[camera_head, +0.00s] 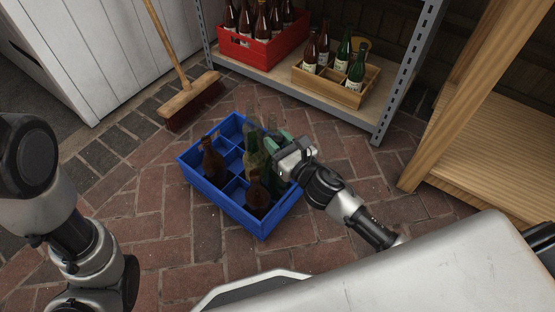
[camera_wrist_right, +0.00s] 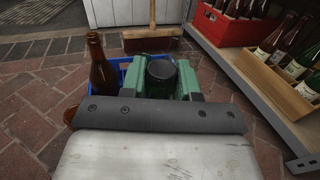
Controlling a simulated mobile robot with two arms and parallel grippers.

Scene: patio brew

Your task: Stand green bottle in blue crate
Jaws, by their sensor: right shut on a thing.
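The blue crate (camera_head: 222,199) stands on the brick floor, divided into compartments. It also shows in part in the wrist view (camera_wrist_right: 123,62). My right gripper (camera_head: 279,148) is over the crate's right side, shut on a dark green bottle (camera_head: 273,158). In the wrist view the bottle's dark round top (camera_wrist_right: 160,72) shows between the green fingers (camera_wrist_right: 161,80). The bottle looks roughly upright, with its lower part within the crate's outline. Its base is hidden, so I cannot tell if it touches the crate's bottom. My left gripper is out of view.
The crate also holds a brown bottle (camera_head: 212,160) at left, another brown bottle (camera_head: 257,192) in front and a pale green bottle (camera_head: 254,160) beside the held one. A broom (camera_head: 190,99) stands behind. A shelf holds a red crate (camera_head: 262,52) and a wooden crate (camera_head: 335,90), both with bottles.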

